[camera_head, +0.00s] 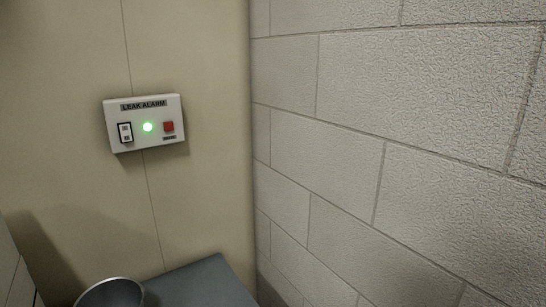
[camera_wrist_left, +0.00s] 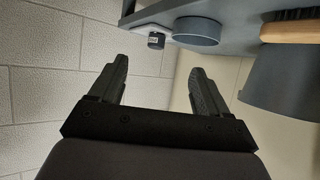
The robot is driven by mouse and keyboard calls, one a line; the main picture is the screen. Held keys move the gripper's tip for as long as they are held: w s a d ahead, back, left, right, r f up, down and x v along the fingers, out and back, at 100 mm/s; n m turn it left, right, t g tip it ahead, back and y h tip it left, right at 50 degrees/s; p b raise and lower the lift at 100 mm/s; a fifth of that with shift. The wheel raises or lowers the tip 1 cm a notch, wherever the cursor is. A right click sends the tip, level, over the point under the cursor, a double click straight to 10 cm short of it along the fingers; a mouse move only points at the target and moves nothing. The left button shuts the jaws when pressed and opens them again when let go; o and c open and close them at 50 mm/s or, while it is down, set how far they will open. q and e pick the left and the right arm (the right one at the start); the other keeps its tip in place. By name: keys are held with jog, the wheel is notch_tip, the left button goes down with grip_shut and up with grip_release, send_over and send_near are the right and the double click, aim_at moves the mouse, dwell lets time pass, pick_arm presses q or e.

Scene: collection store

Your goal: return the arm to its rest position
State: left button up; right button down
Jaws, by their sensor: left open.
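My left gripper (camera_wrist_left: 159,66) shows in the left wrist view. Its two dark fingers are wide apart, with nothing between them. In the head view neither gripper is visible, and my right gripper shows in no view.
A white leak alarm box (camera_head: 143,124) with a lit green lamp is on the beige wall. A grey surface (camera_head: 205,284) and a round rim (camera_head: 112,290) are below. In the wrist view, a grey round container (camera_wrist_left: 197,31) and a wooden-backed brush (camera_wrist_left: 290,31) are near the top. A block wall (camera_head: 400,150) stands right.

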pick_arm(q)
jog(key=s+a+f+m+g+y, duration=0.1)
jog(key=s+a+m+g+y, duration=0.15)
jog(key=s+a, duration=0.55)
jog(key=w+d+n+t, duration=0.1)
jog(key=d+n+t, duration=0.1)
jog(key=d+n, duration=0.5)
notch_tip(320, 180, up, 16)
jog(key=s+m+p, duration=0.1)
jog(key=m+p, duration=0.1)
jog(key=p, duration=1.7)
jog(key=shift+a+r, duration=0.2)
jog(key=shift+a, duration=0.05)
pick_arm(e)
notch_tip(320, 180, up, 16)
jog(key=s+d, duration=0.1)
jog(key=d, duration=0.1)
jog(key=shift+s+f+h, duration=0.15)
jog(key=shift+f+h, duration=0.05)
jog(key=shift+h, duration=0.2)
pick_arm(q)
jog(key=shift+m+g, duration=0.25)
